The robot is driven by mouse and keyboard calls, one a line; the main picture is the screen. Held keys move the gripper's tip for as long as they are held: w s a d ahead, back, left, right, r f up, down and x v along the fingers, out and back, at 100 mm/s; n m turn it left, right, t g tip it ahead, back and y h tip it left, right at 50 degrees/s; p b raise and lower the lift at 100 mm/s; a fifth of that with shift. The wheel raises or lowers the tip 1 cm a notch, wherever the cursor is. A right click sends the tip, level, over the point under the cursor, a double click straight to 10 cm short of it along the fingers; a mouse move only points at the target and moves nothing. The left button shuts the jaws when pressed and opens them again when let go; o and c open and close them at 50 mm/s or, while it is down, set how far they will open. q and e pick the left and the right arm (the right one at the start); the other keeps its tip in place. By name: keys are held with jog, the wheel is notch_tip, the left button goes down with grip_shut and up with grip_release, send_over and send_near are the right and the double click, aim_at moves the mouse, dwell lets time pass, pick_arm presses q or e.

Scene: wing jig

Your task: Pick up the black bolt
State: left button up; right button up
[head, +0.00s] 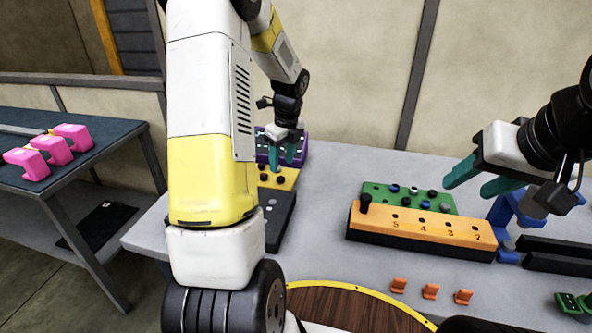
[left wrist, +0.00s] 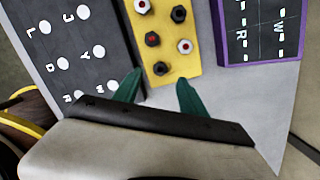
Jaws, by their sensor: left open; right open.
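A yellow tray (left wrist: 166,25) holds black bolts and white bolts with red centres. In the left wrist view, black bolts stand at the upper right (left wrist: 179,14), in the middle (left wrist: 152,39), this one with a red centre, and nearest my fingers (left wrist: 161,69). The white bolts are at the top left (left wrist: 142,6) and right (left wrist: 185,46). My left gripper (left wrist: 160,92) is open and empty, its green fingers pointing at the tray's near end. In the head view it hangs over the yellow tray (head: 289,183). My right gripper (head: 482,180) is open and empty above the green tray's right side.
A dark lettered board (left wrist: 85,45) lies left of the yellow tray, a purple-edged board (left wrist: 222,30) right. A green tray (head: 378,190) with several bolts stands behind an orange numbered block (head: 420,232) bearing a black peg (head: 365,201). Small orange clips (head: 431,291) lie in front.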

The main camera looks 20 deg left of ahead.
aim_at(281, 178)
pick_arm(q)
jog(key=f, duration=0.6)
jog(key=shift+w+a, duration=0.2)
jog(key=shift+a, duration=0.1)
grip_shut()
